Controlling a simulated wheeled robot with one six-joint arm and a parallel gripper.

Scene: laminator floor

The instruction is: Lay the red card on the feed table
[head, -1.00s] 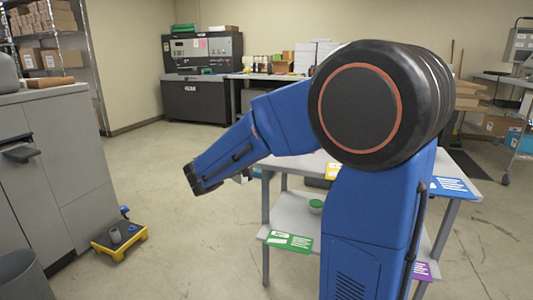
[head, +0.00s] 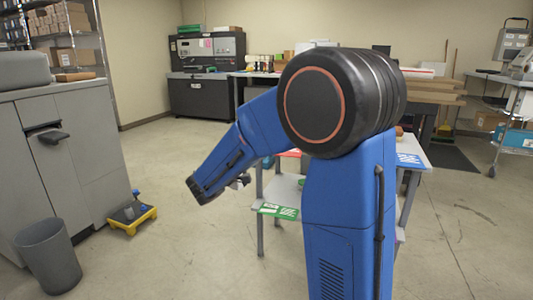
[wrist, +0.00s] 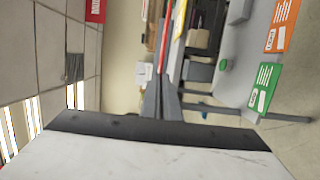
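The red card (head: 290,153) shows as a small red patch at the left far part of the table top, partly covered by my arm in the head view. In the wrist view it is a thin red strip (wrist: 164,42), seen nearly edge-on, whose end lines up with my fingertips. My gripper (head: 243,181) is left of the table, at about table height. Its grey fingers (wrist: 160,82) are close together in the wrist view. I cannot tell whether they touch the card. Nothing shows clearly which surface is the feed table.
Green (wrist: 262,90) and orange (wrist: 281,25) cards overhang the lower shelf; a blue card (head: 410,160) is at the top's right. A grey cabinet (head: 75,150), a bin (head: 48,258) and a yellow trolley (head: 132,220) stand left. A black machine (head: 207,75) is behind. Floor between is open.

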